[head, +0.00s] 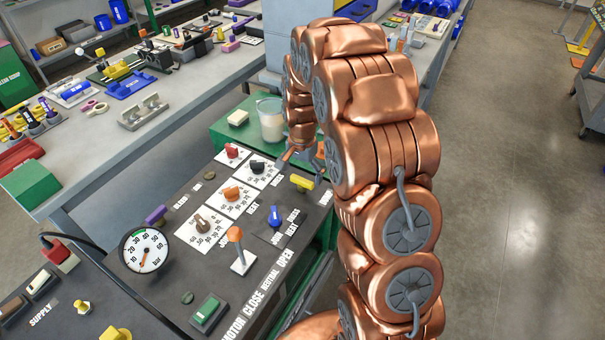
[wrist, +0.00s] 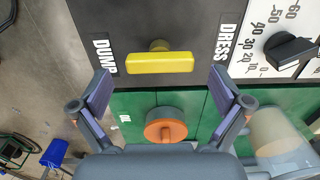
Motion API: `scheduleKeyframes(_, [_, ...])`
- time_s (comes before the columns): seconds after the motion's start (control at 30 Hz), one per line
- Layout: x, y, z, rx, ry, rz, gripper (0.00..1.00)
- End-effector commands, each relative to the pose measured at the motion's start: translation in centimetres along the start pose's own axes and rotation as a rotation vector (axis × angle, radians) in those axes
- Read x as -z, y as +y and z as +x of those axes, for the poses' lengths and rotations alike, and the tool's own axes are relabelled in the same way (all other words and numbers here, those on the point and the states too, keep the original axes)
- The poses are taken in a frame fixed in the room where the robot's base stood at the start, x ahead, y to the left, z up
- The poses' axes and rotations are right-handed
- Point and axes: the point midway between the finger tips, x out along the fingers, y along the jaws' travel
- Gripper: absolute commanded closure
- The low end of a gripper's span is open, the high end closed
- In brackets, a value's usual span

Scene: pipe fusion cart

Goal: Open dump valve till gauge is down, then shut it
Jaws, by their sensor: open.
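The dump valve's yellow bar handle (wrist: 160,63) lies crosswise in the wrist view, next to the DUMP label (wrist: 104,57). It also shows in the head view (head: 302,182) at the panel's right edge. My gripper (wrist: 162,82) is open and empty, with its fingers apart toward either side of the handle. No touch on the handle shows. In the head view my gripper (head: 296,157) is partly hidden by my arm, just behind the handle. The round white gauge (head: 143,250) stands at the panel's left; its orange needle points downward, near the low numbers.
The panel carries an orange-knobbed lever (head: 237,236), a blue knob (head: 275,217), several dials and a green button (head: 207,311). Behind it are a green surface (head: 232,141) with a clear beaker (head: 271,119) and a grey workbench (head: 107,131).

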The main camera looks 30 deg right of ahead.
Motion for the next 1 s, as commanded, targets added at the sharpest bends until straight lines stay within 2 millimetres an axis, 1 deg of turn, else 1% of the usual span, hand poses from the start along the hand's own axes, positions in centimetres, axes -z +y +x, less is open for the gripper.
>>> scheduleKeyframes(0.1, [0.0, 0.0, 1.0, 0.001, 0.001, 0.0, 0.0])
scheduleKeyframes(0.2, [0.0, -0.1, 1.5, 0.002, 0.002, -0.001, 0.0])
scheduleKeyframes(0.43, [0.1, -0.1, 1.6, 0.003, 0.003, -0.001, 0.0])
scheduleKeyframes(0.47, [0.1, -0.1, 1.6, 0.003, 0.003, -0.001, 0.02])
scheduleKeyframes(0.9, [0.1, -0.1, 1.6, 0.003, 0.004, -0.001, 0.48])
scheduleKeyframes(1.0, [0.1, -0.1, 1.6, 0.003, 0.004, -0.001, 0.57])
